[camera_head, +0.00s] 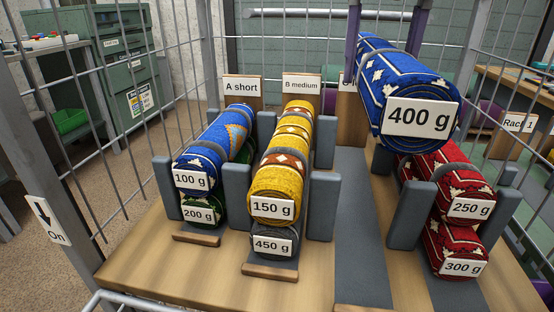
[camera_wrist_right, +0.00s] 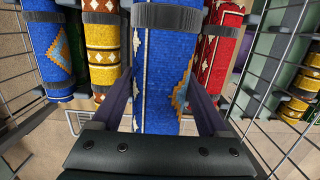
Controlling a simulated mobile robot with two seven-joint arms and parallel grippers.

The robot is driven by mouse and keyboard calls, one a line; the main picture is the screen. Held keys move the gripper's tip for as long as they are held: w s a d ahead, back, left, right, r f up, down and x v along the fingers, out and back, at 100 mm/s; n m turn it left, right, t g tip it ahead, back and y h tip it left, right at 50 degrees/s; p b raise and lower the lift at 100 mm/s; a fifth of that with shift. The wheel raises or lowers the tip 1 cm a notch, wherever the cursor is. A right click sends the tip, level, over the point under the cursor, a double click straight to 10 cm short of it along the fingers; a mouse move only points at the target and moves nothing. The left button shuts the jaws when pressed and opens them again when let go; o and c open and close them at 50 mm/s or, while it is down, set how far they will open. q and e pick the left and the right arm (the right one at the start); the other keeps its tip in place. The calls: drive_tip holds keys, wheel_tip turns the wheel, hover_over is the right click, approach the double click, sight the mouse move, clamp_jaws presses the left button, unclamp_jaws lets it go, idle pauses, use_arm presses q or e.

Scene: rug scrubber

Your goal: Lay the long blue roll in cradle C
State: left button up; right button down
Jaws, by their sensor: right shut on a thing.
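The long blue roll (camera_head: 392,68), tagged 400 g, is in the air at the upper right of the head view. My right gripper (camera_head: 385,42) has its purple fingers on both sides of it and is shut on it. The wrist view shows the roll (camera_wrist_right: 164,60) between the fingers (camera_wrist_right: 162,98). Below and left of the roll's front end is a bare grey bed (camera_head: 358,235), apparently cradle C. The sign behind it (camera_head: 345,86) is mostly hidden by the roll. My left gripper is not in view.
Red rolls (camera_head: 455,205) lie stacked to the right, overlapped by the blue roll's front end. Yellow and grey rolls (camera_head: 275,180) fill cradle B; blue and green rolls (camera_head: 205,155) fill A. Grey posts (camera_head: 408,215) stand beside the beds. Wire mesh (camera_head: 110,150) encloses the sides.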

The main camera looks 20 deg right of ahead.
drive_tip(key=b, duration=0.4)
hover_over(354, 199)
wheel_tip(354, 199, down, 13)
drive_tip(key=shift+s+f, duration=0.1)
drive_tip(key=shift+s, duration=0.05)
wheel_tip(354, 199, down, 5)
drive_tip(key=shift+b, duration=0.75)
drive_tip(key=shift+f, duration=0.4)
drive_tip(key=shift+f, duration=0.15)
unclamp_jaws()
